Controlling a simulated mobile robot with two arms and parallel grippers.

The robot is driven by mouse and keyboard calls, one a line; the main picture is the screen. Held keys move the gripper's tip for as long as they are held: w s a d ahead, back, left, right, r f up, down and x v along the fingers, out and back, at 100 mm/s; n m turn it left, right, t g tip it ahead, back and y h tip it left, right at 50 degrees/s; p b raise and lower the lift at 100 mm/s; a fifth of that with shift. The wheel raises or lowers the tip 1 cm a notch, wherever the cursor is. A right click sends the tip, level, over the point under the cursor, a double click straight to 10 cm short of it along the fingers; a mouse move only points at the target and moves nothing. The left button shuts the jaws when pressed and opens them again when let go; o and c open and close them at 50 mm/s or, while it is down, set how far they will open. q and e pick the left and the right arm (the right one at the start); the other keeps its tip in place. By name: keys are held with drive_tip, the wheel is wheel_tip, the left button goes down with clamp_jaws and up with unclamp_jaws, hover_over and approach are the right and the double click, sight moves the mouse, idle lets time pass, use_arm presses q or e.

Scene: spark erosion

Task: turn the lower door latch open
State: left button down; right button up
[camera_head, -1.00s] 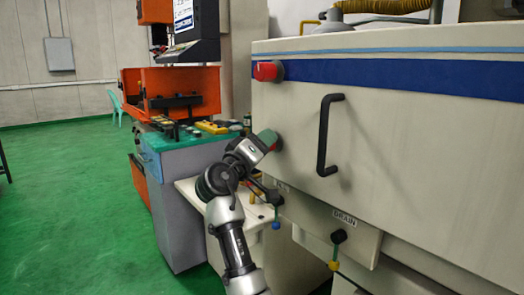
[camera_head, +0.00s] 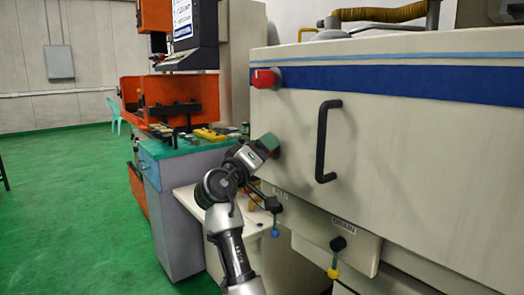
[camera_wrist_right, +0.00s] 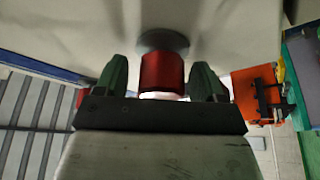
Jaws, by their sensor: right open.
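The lower door latch (camera_wrist_right: 163,73) is a red cylindrical knob on a grey round base, fixed to the pale machine door. In the right wrist view it stands between the two green fingers of my right gripper (camera_wrist_right: 163,82), with gaps visible on both sides. In the head view my right gripper (camera_head: 268,144) is at the door's left edge and hides most of this latch. The gripper is open. The upper door latch (camera_head: 265,78) is a similar red knob above it. My left gripper is not in view.
A black door handle (camera_head: 325,140) stands out to the right of the gripper. Below are a black knob by the DRAIN label (camera_head: 338,243) and a small blue-tipped valve (camera_head: 275,218). An orange machine (camera_head: 172,95) stands behind at left. Green floor (camera_head: 70,200) is clear at left.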

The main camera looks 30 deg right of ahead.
drive_tip(key=shift+a, duration=0.1)
drive_tip(key=shift+a+f, duration=0.1)
drive_tip(key=shift+a, duration=0.1)
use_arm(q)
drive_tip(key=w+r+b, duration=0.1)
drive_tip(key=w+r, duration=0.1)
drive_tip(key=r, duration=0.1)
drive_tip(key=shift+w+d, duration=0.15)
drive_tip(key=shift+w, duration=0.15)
use_arm(e)
drive_tip(key=v, duration=1)
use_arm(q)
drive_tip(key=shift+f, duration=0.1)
use_arm(e)
drive_tip(key=shift+s+a, duration=0.1)
